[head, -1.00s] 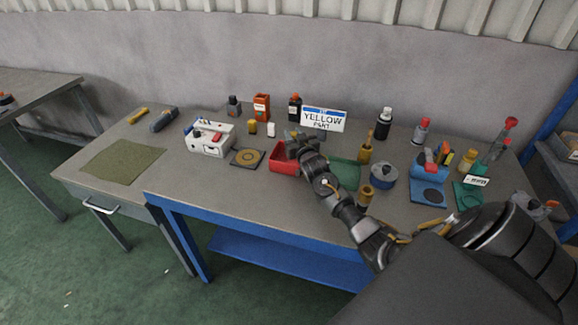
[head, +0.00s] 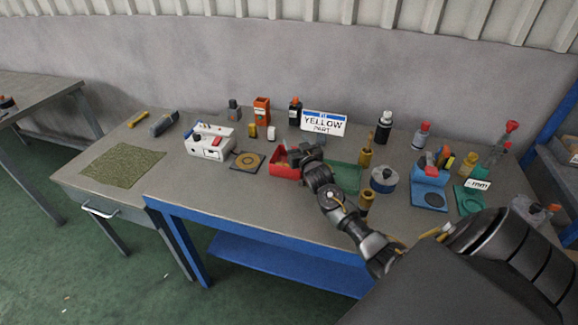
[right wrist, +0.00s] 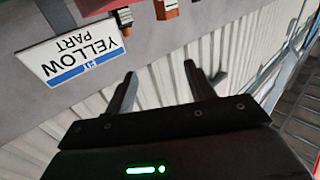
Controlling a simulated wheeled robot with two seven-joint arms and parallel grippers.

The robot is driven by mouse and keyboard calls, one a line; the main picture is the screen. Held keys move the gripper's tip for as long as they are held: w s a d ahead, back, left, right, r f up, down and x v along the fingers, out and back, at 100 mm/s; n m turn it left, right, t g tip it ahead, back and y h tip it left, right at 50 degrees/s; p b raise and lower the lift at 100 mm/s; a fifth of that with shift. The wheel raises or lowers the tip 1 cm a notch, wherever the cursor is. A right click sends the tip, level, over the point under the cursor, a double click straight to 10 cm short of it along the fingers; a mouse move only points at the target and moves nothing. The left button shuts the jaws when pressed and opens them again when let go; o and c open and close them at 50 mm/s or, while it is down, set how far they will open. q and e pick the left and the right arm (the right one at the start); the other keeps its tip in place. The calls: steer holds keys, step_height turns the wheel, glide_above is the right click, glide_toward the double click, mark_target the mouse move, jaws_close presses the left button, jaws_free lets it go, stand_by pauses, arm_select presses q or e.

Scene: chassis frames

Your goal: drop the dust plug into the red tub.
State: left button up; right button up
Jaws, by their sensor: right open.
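The red tub (head: 283,174) stands on the workbench near its middle, at the left end of a green mat. My right gripper (head: 297,153) is over the tub's right and back side and hides part of it. In the right wrist view the gripper's two fingers (right wrist: 160,88) are apart with nothing between them. A small orange-brown patch shows inside the tub; I cannot tell whether it is the dust plug. I cannot pick out the dust plug elsewhere. My left gripper is not in view.
A "YELLOW PART" sign (head: 323,123) stands behind the tub. A white caddy (head: 208,149) and a dark mat with a yellow ring (head: 248,160) are to its left. Brass parts (head: 366,157) and a grey-blue round tin (head: 384,180) are to the right. The bench front is clear.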

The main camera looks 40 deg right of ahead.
steer(key=b+v, duration=0.1)
steer(key=v, duration=0.7)
stand_by(0.4)
